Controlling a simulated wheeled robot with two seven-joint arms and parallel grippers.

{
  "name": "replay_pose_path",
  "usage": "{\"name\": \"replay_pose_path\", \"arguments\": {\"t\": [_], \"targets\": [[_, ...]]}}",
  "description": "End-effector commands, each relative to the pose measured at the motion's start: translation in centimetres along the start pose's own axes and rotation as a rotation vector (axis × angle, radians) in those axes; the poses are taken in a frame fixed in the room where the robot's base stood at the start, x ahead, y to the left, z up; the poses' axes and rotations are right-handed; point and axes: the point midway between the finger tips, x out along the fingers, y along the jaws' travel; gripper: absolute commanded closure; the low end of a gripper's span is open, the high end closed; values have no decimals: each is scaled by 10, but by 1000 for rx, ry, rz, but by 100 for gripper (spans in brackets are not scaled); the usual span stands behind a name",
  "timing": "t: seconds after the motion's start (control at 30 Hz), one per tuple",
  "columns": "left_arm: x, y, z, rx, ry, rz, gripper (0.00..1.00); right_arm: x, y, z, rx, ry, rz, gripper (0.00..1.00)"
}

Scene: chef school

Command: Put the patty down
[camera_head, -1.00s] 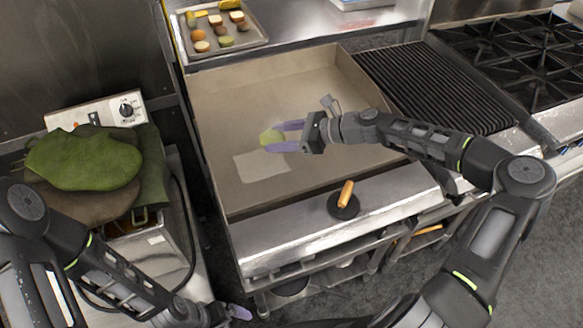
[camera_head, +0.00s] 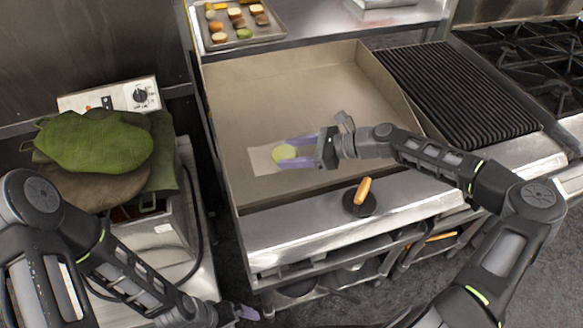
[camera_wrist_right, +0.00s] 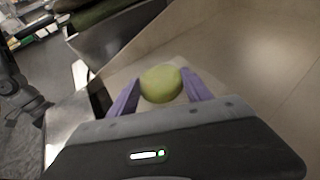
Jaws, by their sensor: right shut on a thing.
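The patty is a yellow-green disc (camera_head: 283,153) over the pale square sheet (camera_head: 259,161) on the flat griddle (camera_head: 300,95). My right gripper (camera_head: 297,152) is shut on the patty, with its purple fingers on either side. The right wrist view shows the patty (camera_wrist_right: 160,83) between the two fingers of the gripper (camera_wrist_right: 162,90). I cannot tell whether the patty touches the sheet or hangs just above it. My left gripper (camera_head: 243,312) is low at the bottom edge, away from the griddle; its jaws are too small to judge.
A round press with a wooden handle (camera_head: 363,190) stands on the griddle's front ledge. A tray of food pieces (camera_head: 262,37) sits behind the griddle. Green mitts (camera_head: 95,145) lie at left. A ribbed grill (camera_head: 455,95) is at right. Most of the griddle is clear.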

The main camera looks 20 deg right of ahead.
Motion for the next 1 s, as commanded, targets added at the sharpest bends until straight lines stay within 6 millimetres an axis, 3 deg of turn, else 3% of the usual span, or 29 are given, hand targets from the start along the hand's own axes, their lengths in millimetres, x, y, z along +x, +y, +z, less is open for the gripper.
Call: {"name": "replay_pose_path", "arguments": {"t": [0.27,0.6,1.0], "targets": [[0,0,0,1,0,1,1,0,0,0,0,0,0,85],[30,-8,-4,8,9,11,1,14,0,-35,-1,-1,-1,85],[29,-7,-4,8,10,12,1,15,0,-36,-1,0,-1,85]]}}
